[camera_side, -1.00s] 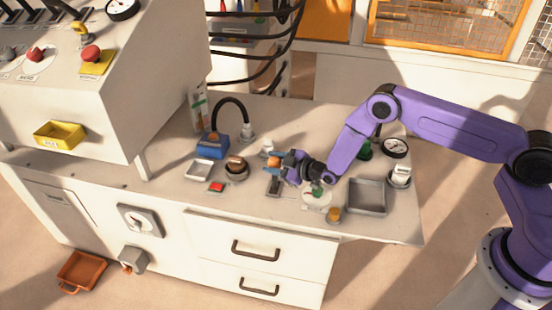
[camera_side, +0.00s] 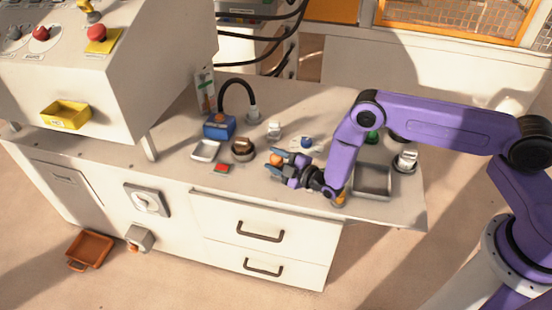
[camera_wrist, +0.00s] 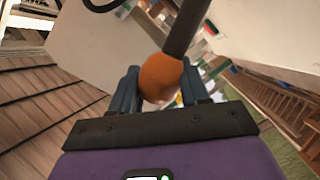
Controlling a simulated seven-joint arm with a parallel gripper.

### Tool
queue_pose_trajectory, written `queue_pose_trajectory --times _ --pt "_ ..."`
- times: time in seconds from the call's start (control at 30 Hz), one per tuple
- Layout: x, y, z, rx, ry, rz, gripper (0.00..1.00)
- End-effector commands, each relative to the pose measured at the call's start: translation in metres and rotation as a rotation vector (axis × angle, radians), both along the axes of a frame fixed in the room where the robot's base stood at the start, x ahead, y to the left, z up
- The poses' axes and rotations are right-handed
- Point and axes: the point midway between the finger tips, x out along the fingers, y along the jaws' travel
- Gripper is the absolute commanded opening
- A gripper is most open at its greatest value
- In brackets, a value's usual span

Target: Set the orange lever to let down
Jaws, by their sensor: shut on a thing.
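The orange lever knob (camera_wrist: 160,76) sits between my two blue-grey fingers in the wrist view, and its dark shaft (camera_wrist: 187,28) runs up from it. In the side view the orange knob (camera_side: 276,159) shows at the fingertips, near the front edge of the bench. My gripper (camera_side: 279,162) is shut on the knob, with the wrist to its right. It also shows in the wrist view (camera_wrist: 162,90). The lever's base and any markings on it are hidden behind my gripper in the side view.
A red button (camera_side: 220,169), a dark round knob (camera_side: 242,148), a small tray (camera_side: 206,151) and a blue box (camera_side: 219,127) stand to the left. A grey tray (camera_side: 373,180) lies to the right. Drawers (camera_side: 261,236) are below the bench edge.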

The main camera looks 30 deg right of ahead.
Motion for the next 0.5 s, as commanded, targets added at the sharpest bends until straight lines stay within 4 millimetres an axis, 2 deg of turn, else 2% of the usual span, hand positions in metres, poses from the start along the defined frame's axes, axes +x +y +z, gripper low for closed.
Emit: queue_pose_trajectory --times 0.23,0.27,0.3,0.33,0.5 --pt "-0.0017 0.0025 0.0001 -0.001 -0.001 0.007 0.0" --pt "-0.0018 0.0026 0.0001 -0.001 -0.002 0.008 0.52" --pt "-0.0018 0.0028 0.0 -0.001 -0.001 0.008 0.65" --pt "-0.0018 0.0027 -0.0001 -0.001 0.0 0.007 0.68" --pt "-0.0014 0.0021 -0.0002 0.0 0.0 0.006 0.68"
